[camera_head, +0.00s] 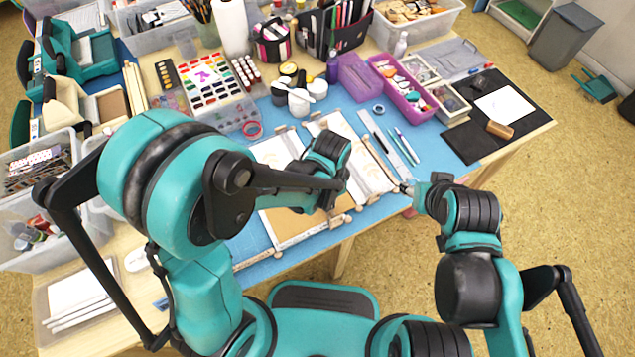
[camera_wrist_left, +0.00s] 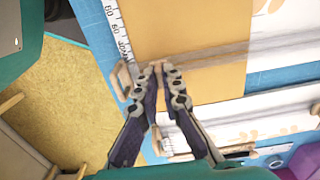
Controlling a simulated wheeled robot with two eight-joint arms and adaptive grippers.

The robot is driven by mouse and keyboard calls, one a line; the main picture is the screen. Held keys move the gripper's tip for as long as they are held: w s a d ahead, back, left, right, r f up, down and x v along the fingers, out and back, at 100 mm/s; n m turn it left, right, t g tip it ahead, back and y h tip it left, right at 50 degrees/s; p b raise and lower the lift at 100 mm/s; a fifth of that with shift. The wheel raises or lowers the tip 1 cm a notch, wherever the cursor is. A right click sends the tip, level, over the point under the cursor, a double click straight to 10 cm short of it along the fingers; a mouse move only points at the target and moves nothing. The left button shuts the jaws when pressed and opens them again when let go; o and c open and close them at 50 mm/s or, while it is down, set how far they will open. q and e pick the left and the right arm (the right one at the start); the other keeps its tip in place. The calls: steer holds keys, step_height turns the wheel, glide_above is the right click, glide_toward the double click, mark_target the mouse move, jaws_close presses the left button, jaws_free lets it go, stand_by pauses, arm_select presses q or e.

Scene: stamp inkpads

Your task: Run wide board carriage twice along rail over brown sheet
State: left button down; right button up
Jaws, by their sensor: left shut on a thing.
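The brown sheet (camera_head: 284,224) lies on the blue mat, partly covered by my left arm; it also shows in the left wrist view (camera_wrist_left: 180,25). A rail with a ruler scale (camera_wrist_left: 115,25) runs along its near edge. My left gripper (camera_wrist_left: 157,68) is over that edge, its fingertips close together on a small light wooden piece. A pale patterned board (camera_wrist_left: 225,118) lies beside the sheet; I cannot tell whether it is the carriage. My right gripper (camera_head: 405,187) is at the mat's right side, near a thin rod; its fingers are too small to read.
A metal ruler (camera_head: 388,140) and slim tools lie right of the boards. A black mat (camera_head: 470,145) with a white pad is farther right. Paint trays (camera_head: 210,85), cups (camera_head: 300,98) and purple bins (camera_head: 400,85) crowd the back. Blue mat shows between them.

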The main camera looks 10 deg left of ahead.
arm_select(q)
steer(key=shift+s+d, duration=0.6)
steer(key=shift+s, duration=0.25)
steer(key=c, duration=1.7)
jaws_free()
steer(key=shift+r, duration=0.1)
steer(key=shift+r, duration=3.95)
